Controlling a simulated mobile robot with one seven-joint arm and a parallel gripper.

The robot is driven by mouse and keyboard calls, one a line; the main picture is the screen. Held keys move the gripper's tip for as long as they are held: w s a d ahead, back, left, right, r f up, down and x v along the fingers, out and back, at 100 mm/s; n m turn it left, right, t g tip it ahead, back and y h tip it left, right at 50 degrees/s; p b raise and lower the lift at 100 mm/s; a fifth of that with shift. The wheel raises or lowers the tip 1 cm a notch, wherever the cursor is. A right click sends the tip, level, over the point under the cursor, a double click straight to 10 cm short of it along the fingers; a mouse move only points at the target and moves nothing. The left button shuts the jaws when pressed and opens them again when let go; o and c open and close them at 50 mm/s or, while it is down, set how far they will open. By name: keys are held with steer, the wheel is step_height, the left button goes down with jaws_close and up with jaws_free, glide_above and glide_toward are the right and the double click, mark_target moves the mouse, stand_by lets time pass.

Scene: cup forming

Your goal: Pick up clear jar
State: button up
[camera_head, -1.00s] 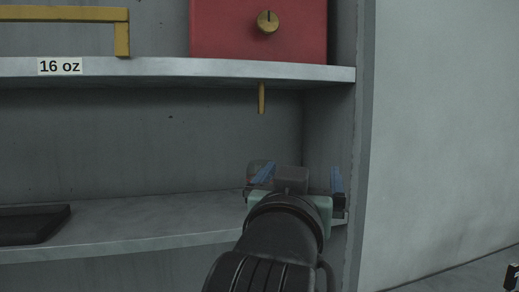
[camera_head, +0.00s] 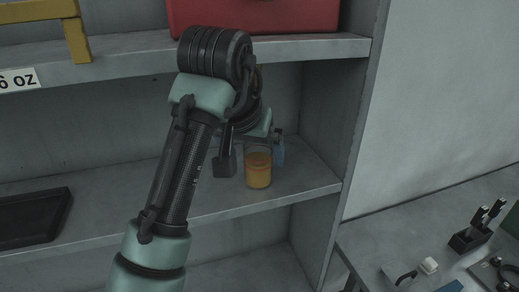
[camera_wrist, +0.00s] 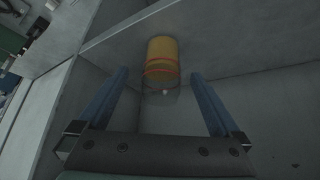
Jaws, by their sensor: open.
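A clear jar (camera_head: 258,172) with orange contents stands upright on the lower shelf, near its front right corner. In the wrist view the jar (camera_wrist: 161,58) lies just beyond my fingertips, centred between their lines. My gripper (camera_wrist: 160,76) is open, with its two blue fingers apart and nothing held between them. In the head view my gripper (camera_head: 255,147) is at the jar's height, behind or around its upper part. My wrist hides much of the gripper there, so the exact gap to the jar cannot be told.
The shelf (camera_head: 215,203) is bounded by a right side wall and the upper shelf above. A black tray (camera_head: 30,217) lies at left. A red box (camera_head: 255,15) stands above. A table (camera_head: 400,235) with small tools is at lower right.

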mark_target(257, 162)
steer(key=shift+f, duration=0.25)
steer(key=p+x, duration=0.1)
steer(key=x, duration=0.1)
steer(key=p+x, duration=0.2)
steer(key=x, duration=0.1)
steer(key=shift+w, duration=0.45)
steer(key=shift+s+a, duration=0.1)
steer(key=shift+s, duration=0.05)
steer(key=c, duration=0.5)
jaws_close()
steer(key=shift+r, duration=0.1)
